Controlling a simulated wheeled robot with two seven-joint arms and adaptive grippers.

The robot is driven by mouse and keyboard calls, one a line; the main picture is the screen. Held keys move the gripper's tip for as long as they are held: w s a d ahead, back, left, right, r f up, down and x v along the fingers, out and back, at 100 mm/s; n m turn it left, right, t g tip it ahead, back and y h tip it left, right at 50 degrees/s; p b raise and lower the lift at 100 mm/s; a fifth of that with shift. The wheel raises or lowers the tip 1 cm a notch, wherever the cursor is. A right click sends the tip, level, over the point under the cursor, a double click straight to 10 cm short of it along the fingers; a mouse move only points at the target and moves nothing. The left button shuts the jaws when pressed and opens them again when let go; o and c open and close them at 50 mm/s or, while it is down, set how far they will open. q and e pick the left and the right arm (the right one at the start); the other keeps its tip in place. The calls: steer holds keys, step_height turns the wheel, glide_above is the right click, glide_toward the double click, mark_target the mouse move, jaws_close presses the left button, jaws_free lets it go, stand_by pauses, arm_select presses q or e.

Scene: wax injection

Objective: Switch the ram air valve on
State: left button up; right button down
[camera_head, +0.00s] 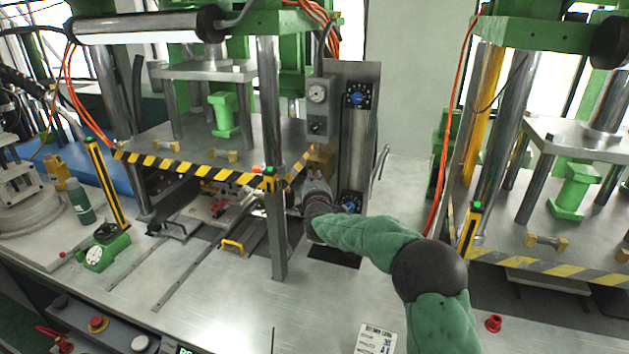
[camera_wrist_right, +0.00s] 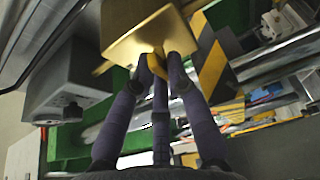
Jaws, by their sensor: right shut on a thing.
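The ram air valve shows as a gold-yellow block (camera_wrist_right: 150,38) at the top of the right wrist view, with a small yellow lever (camera_wrist_right: 159,84) below it. In the head view the block (camera_head: 320,158) sits beside the front right post of the left press, partly hidden. My right gripper (camera_head: 318,184) reaches up to it from below. In the wrist view the fingers of my right gripper (camera_wrist_right: 160,68) close around the lever just under the block. The fingers hide part of the lever, so its exact angle is hard to tell. My left gripper is not in view.
A grey control box (camera_head: 318,105) and a steel column with blue dials (camera_head: 357,95) stand close to the valve. A hazard-striped press plate (camera_head: 196,168) and a steel post (camera_head: 271,150) are on the left.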

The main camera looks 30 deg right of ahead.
steer(key=shift+w+a+f+m+g+h+b, duration=0.1)
steer(key=shift+f+m+g+h+b, duration=0.15)
steer(key=shift+m+h+b, duration=2.5)
steer(key=shift+s+d+f+m+g+h+b, duration=0.2)
steer(key=shift+m+b, duration=1.25)
steer(key=shift+m, duration=3.05)
steer(key=shift+w+a+f+m+g+h+b, duration=0.3)
steer(key=shift+m+h+b, duration=1.5)
steer(key=shift+m, duration=1.85)
steer(key=shift+s+d+r+m+y+b, duration=0.1)
steer(key=shift+d+r+m+y+b, duration=0.05)
steer(key=shift+m+y+b, duration=0.15)
steer(key=c, duration=1.5)
jaws_free()
steer(key=shift+s+r, duration=0.1)
steer(key=v, duration=1.2)
